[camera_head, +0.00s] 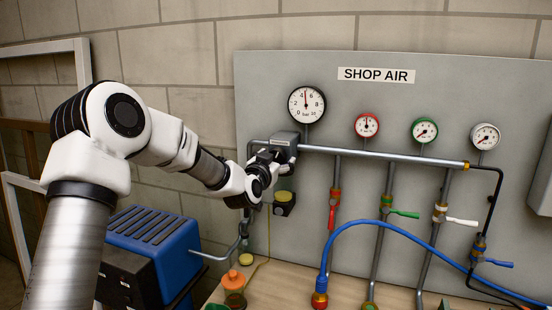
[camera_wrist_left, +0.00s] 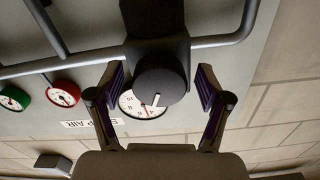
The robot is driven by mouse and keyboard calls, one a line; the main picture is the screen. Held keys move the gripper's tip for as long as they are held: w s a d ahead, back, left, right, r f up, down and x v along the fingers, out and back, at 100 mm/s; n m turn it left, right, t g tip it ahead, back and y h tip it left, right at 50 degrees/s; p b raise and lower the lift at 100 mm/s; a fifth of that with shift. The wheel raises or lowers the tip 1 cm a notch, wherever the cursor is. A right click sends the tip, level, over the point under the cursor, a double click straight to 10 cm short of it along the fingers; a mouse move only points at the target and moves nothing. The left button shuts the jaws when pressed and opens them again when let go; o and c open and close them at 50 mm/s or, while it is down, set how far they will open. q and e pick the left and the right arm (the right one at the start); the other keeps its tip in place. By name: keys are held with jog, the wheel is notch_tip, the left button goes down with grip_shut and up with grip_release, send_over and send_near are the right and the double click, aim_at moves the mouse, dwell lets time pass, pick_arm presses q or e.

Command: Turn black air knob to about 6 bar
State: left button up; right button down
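The black air knob (camera_wrist_left: 160,78) is a round dark knob with a white mark, in the middle of the left wrist view. It sits on the dark regulator (camera_head: 285,150) at the left end of the air pipe. My left gripper (camera_wrist_left: 161,74) is open, with one finger on each side of the knob and narrow gaps showing. In the head view my left gripper (camera_head: 262,168) is at the regulator and hides the knob. The large bar gauge (camera_head: 307,105) has its needle pointing nearly straight up, between 4 and 6. My right gripper is not in view.
The grey SHOP AIR panel (camera_head: 450,90) carries a red gauge (camera_head: 366,125), a green gauge (camera_head: 424,130) and a white gauge (camera_head: 485,136). Valves with coloured handles and a blue hose (camera_head: 400,225) are below. A blue machine (camera_head: 155,240) stands beneath my left arm.

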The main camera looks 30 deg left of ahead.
pick_arm(q)
jog(key=shift+s+r, duration=0.2)
jog(key=shift+s, duration=0.1)
jog(key=c, duration=0.5)
jog(key=shift+s+d, duration=0.1)
jog(key=c, duration=0.5)
jog(key=shift+m, duration=2.8)
jog(key=shift+r, duration=0.1)
